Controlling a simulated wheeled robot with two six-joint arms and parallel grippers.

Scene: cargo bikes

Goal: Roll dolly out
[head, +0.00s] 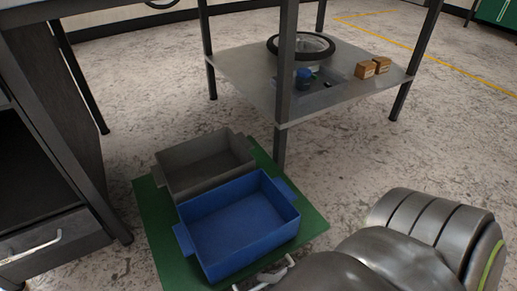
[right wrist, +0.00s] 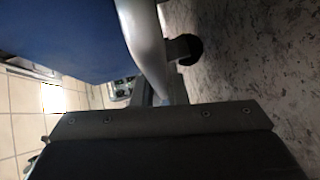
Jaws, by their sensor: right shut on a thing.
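The dolly is a flat green platform (head: 160,225) on the floor in the head view. It carries a grey bin (head: 205,163) and a blue bin (head: 240,222), both empty. A pale metal handle (head: 270,277) shows at its near edge, partly hidden by my right arm. In the right wrist view, a silver curved bar (right wrist: 143,45) runs down to my right gripper (right wrist: 160,113), which is shut on it; the fingertips are mostly hidden. A dark caster (right wrist: 189,48) and a blue surface (right wrist: 65,35) show beside the bar. My left gripper is out of view.
A metal table leg (head: 284,90) stands close behind the dolly. The table's lower shelf (head: 325,100) holds a wheel (head: 301,46) and small boxes (head: 373,67). A dark drawer cabinet (head: 50,185) stands left. Speckled floor is open on the right.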

